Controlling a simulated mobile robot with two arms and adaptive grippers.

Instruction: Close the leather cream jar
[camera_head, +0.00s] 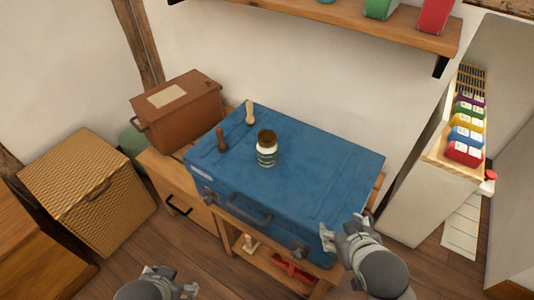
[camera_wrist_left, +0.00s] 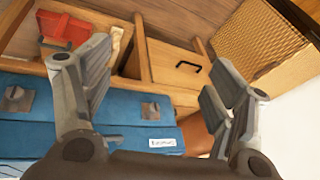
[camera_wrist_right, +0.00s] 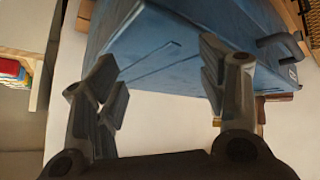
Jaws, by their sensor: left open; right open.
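A small jar (camera_head: 267,155) with a white and green body and a brown top stands upright on the blue suitcase (camera_head: 320,165). At this size I cannot tell whether the brown top is a lid or an open mouth. My right gripper (camera_head: 343,231) is open and empty by the suitcase's front right corner, apart from the jar. My left gripper (camera_head: 172,282) is open and empty at the bottom, in front of the wooden stand. Neither wrist view shows the jar; the suitcase shows in both the left wrist view (camera_wrist_left: 125,105) and the right wrist view (camera_wrist_right: 175,45).
A brown box (camera_head: 185,112) is behind left, a wicker box (camera_head: 88,190) farther left. A shelf (camera_head: 340,22) hangs above. The suitcase's right half is clear.

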